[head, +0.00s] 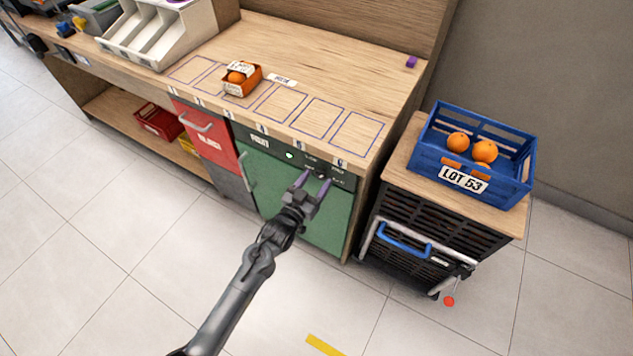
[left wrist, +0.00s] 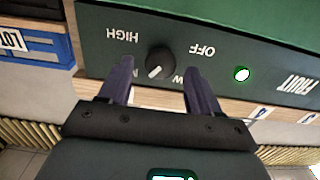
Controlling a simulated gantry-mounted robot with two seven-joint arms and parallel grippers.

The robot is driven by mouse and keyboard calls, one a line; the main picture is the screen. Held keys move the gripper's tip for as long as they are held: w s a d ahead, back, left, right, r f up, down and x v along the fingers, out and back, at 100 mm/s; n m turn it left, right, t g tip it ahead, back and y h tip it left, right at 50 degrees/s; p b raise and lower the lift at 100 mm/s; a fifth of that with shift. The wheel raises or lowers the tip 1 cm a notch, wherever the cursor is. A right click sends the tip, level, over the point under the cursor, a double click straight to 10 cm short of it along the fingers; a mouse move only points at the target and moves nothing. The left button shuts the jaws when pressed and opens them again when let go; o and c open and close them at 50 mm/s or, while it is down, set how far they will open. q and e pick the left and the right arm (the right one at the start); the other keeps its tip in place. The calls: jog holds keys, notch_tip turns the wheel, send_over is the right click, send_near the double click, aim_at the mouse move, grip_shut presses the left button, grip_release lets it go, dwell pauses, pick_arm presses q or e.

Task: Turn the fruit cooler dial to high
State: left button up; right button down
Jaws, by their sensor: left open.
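The fruit cooler (head: 293,203) is the green-fronted unit under the counter in the head view. Its dial (left wrist: 160,62) is a round black knob on the dark panel in the left wrist view, where the lettering appears upside down. HIGH stands to its upper left and OFF to its upper right; two lower labels are partly hidden by my fingers. The dial's white mark lies on its lower-left side. My left gripper (head: 314,180) is open at the panel, its purple fingers (left wrist: 157,75) either side of the dial's lower part; contact cannot be told. My right gripper is not in view.
A green light (left wrist: 242,74) glows on the panel. The counter above holds an orange box of fruit (head: 242,82). A red-fronted unit (head: 205,130) is to the left. A cart with a blue crate of oranges (head: 512,178) stands to the right. The floor in front is clear.

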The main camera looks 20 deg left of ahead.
pick_arm(q)
jog(key=shift+w, duration=0.4)
jog(key=c, duration=1)
jog(key=shift+m, duration=0.3)
